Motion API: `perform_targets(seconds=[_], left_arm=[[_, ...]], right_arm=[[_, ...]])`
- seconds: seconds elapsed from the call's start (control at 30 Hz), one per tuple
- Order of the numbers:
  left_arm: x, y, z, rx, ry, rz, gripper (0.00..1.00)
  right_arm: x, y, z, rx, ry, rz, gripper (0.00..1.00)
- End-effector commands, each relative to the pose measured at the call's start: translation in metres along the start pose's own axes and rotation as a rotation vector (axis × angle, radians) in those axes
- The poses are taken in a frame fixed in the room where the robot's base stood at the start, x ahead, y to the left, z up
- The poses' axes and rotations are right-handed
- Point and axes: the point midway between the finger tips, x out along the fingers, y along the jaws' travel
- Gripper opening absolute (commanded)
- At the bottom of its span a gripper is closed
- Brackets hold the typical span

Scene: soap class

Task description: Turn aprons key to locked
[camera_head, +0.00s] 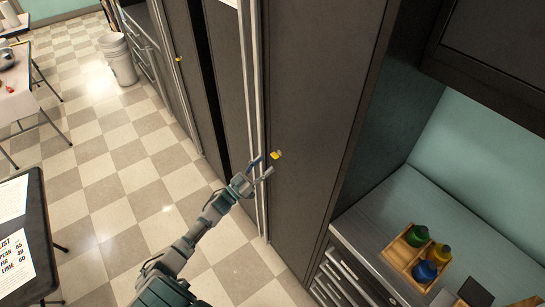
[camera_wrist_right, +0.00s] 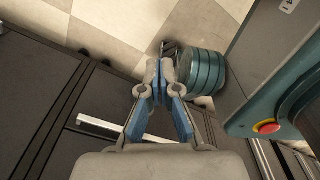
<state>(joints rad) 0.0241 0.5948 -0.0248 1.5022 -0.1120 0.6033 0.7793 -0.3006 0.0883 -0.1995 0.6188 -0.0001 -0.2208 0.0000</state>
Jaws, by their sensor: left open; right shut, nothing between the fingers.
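A small yellow key (camera_head: 276,155) sits in the front of a tall dark cabinet door (camera_head: 320,110) in the head view. Which way the key is turned is too small to tell. My left gripper (camera_head: 265,165) is open, with its fingers right beside the key on its left; I cannot tell whether they touch it. A second yellow key (camera_head: 179,59) shows on a cabinet farther back. No label reading aprons is legible. My right gripper (camera_wrist_right: 160,66) is shut and empty in the right wrist view.
A long pale vertical handle (camera_head: 250,90) runs beside the left gripper. A wooden tray (camera_head: 399,258) with coloured bottles stands on the counter at right. White buckets (camera_head: 121,62) stand on the open checkered floor. Drawer fronts (camera_wrist_right: 40,70) with a handle lie below the right gripper.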

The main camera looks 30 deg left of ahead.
Motion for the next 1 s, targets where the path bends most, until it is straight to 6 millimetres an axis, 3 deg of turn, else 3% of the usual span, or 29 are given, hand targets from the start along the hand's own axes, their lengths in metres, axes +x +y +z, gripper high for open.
perform_targets(seconds=[0.1, 0.3, 0.63, 0.87, 1.0], left_arm=[[0.023, 0.0, -0.001, -0.001, 0.002, 0.0, 0.58], [0.042, 0.001, 0.0, 0.001, -0.001, 0.0, 0.58], [0.045, 0.001, 0.0, 0.0, -0.002, 0.0, 0.58], [0.044, 0.0, 0.001, 0.0, -0.001, -0.001, 0.01], [0.044, 0.0, 0.001, 0.0, -0.001, -0.001, 0.0]], right_arm=[[-0.003, -0.001, -0.002, 0.0, 0.002, -0.001, 0.0], [-0.005, -0.009, -0.004, 0.004, 0.005, -0.01, 0.0], [-0.005, -0.011, -0.005, 0.005, 0.007, -0.013, 0.0], [-0.005, -0.007, -0.004, 0.003, 0.006, -0.008, 0.0], [-0.005, -0.006, -0.004, 0.002, 0.006, -0.006, 0.0]])
